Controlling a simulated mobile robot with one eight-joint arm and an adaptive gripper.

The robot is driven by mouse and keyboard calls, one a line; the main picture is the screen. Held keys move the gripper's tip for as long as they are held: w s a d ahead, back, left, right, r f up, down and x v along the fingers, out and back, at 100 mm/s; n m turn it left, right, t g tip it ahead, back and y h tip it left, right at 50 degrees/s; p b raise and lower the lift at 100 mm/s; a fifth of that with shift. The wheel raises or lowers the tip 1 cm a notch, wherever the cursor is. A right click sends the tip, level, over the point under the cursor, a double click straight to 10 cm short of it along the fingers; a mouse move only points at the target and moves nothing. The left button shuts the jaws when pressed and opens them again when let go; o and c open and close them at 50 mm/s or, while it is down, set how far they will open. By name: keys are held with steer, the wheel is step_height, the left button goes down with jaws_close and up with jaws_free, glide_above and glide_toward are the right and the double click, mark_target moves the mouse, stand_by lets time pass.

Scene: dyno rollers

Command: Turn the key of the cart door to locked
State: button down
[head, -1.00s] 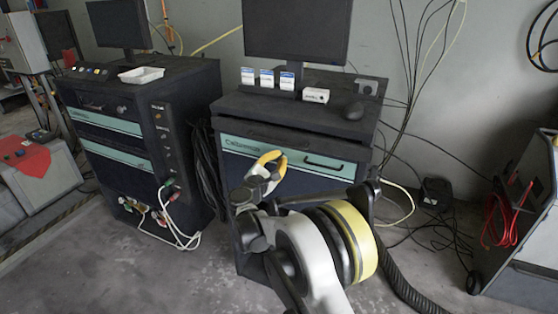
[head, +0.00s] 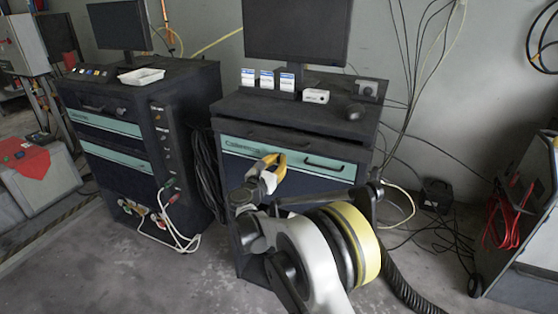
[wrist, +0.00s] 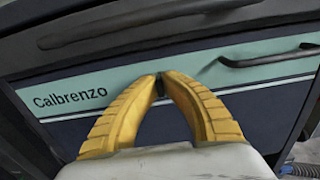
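The cart (head: 330,122) is dark, with a teal-striped front door (head: 236,145) and a black bar handle (head: 322,163). In the wrist view the door's stripe (wrist: 120,85) reads "Calbrenzo", with the handle (wrist: 268,58) at upper right. My gripper (head: 277,158) is in front of the door, left of the handle. In the wrist view its yellow fingers (wrist: 159,78) are drawn together at the tips around a small dark key (wrist: 160,88). The fingertips hide most of the key, so its turn angle cannot be told.
A monitor (head: 297,30), small white boxes (head: 266,80) and a mouse (head: 355,111) stand on the cart. A second dark cabinet (head: 190,130) with cables stands to the left. A grey unit with a red cable (head: 503,215) stands at right.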

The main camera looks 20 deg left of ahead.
stand_by(0.5)
steer(key=c, duration=1.6)
jaws_free()
steer(key=shift+o, duration=0.2)
steer(key=s, duration=1.2)
steer(key=shift+a, duration=0.45)
steer(key=shift+d, duration=0.1)
